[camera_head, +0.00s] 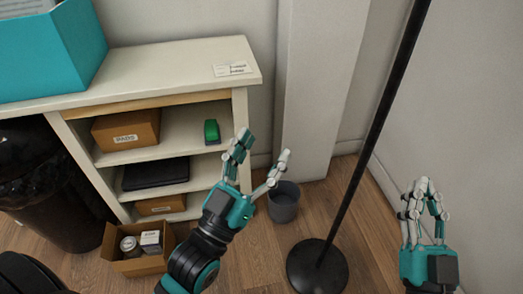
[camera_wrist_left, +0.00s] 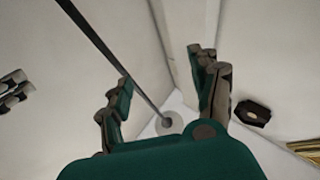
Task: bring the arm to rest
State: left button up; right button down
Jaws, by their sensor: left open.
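My left gripper (camera_head: 264,146) is in the middle of the head view, in front of the shelf's right end. Its two fingers are spread wide with nothing between them. In the left wrist view the same fingers (camera_wrist_left: 160,90) stand apart and empty. My right gripper (camera_head: 424,190) is at the lower right of the head view, pointing up the picture. Its fingers are close to each other and hold nothing that I can see; how far they are open is unclear.
A dark pole on a round base (camera_head: 317,268) stands between my grippers. A grey bin (camera_head: 283,203) is on the floor beyond my left gripper. A white shelf (camera_head: 160,62) holds boxes and a green object (camera_head: 211,131). An open carton (camera_head: 133,266) and black bin (camera_head: 60,215) stand left.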

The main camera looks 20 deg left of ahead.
dwell(0.3)
